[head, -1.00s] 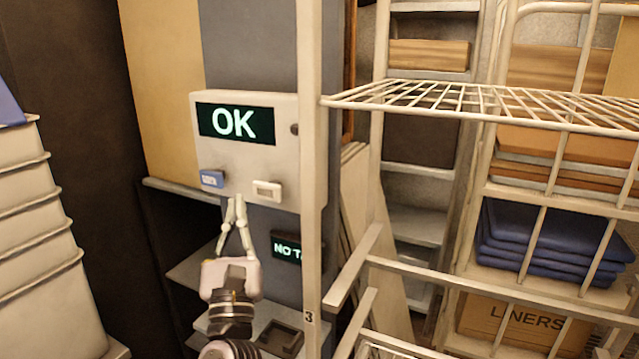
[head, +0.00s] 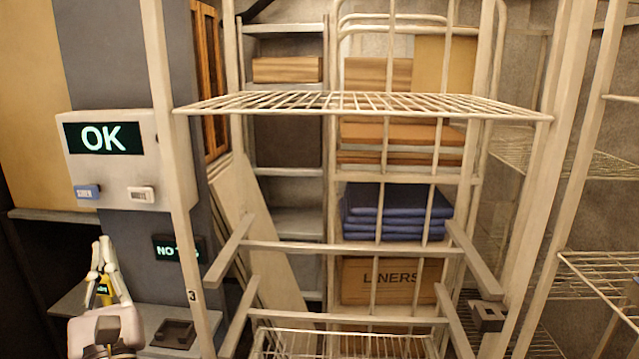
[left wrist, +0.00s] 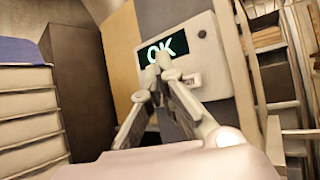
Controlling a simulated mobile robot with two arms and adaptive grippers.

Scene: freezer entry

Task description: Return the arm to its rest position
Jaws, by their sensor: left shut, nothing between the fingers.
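My left gripper (head: 103,241) is shut and empty, with its fingertips together, at the lower left of the head view. It is below a pale control box (head: 112,168) and apart from its buttons in that view. The box has a lit screen (head: 103,138) reading OK, a blue button (head: 88,192) and a white button (head: 141,195). In the left wrist view the closed fingertips (left wrist: 160,64) overlap the OK screen (left wrist: 164,47) and partly hide the box. My right gripper is not in view.
A wire rack (head: 360,104) with pale posts fills the middle. Behind it are folded blue items (head: 395,212) and a LINERS carton (head: 390,280). A small lit sign (head: 178,247) and a dark tray (head: 174,334) are near my left gripper. Stacked pale bins (left wrist: 30,120) stand left in the wrist view.

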